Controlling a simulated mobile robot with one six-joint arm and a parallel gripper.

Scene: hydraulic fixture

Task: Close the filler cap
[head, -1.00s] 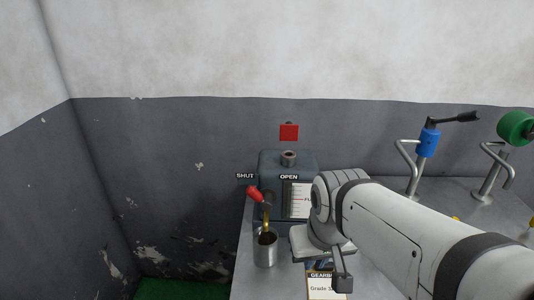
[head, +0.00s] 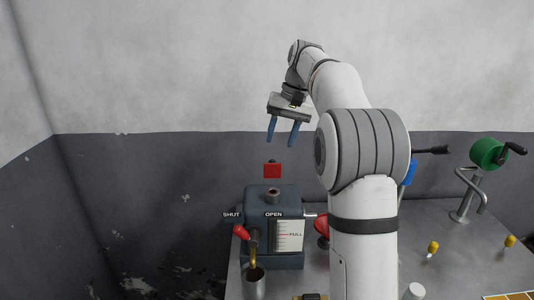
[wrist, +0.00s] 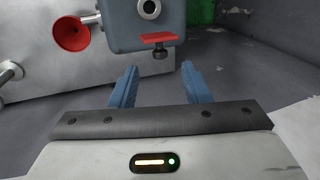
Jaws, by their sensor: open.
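The filler cap (head: 272,171) is a red square plate standing up behind the open filler neck (head: 272,195) on top of the blue-grey gearbox (head: 258,206). The wrist view shows the red cap (wrist: 158,37) with a dark knob-like part, apart from the round filler hole (wrist: 149,7). My gripper (head: 282,141) is open and empty, its blue fingers pointing down, above the cap in the head view. In the wrist view the cap appears just beyond and between the fingertips (wrist: 158,72). Nothing touches the cap.
A sight gauge (head: 289,235) is marked FULL.

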